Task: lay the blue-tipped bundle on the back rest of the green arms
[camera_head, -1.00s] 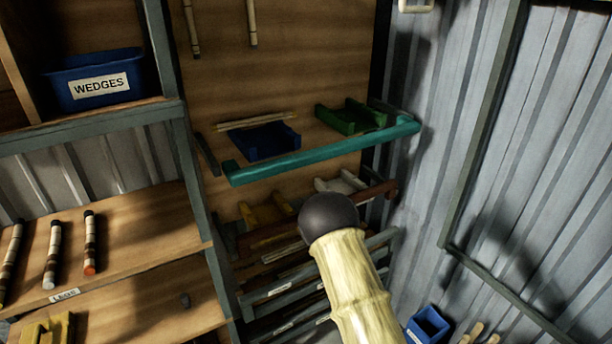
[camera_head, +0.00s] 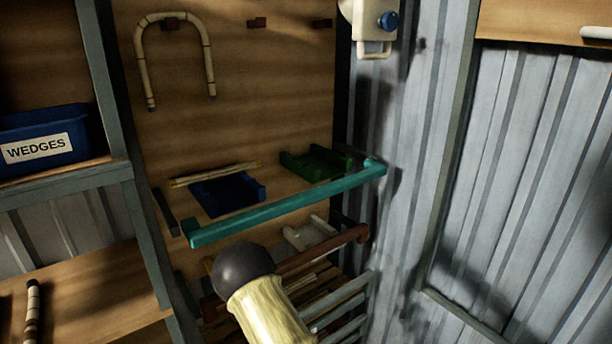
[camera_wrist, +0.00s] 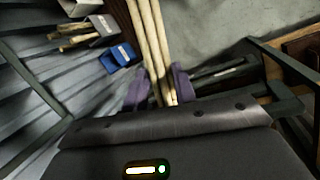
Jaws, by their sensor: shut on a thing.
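In the wrist view my gripper (camera_wrist: 158,88) has two purple fingers shut around a bundle of pale rattan poles (camera_wrist: 152,45). The poles run up out of the picture, and no blue tip shows on them. In the head view the green arms (camera_head: 318,163) stand out from the wooden back board, on the right behind a teal bar. No poles show lying on them. Their back rest is too small and dark to make out. My gripper does not clearly show in the head view.
Blue arms (camera_head: 228,195) stand left of the green ones, with thin pale poles (camera_head: 215,175) lying at their back. The teal bar (camera_head: 290,204) crosses in front. White arms (camera_head: 310,234) sit below. A large pale ridged cylinder with a dark round end (camera_head: 243,268) fills the lower middle.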

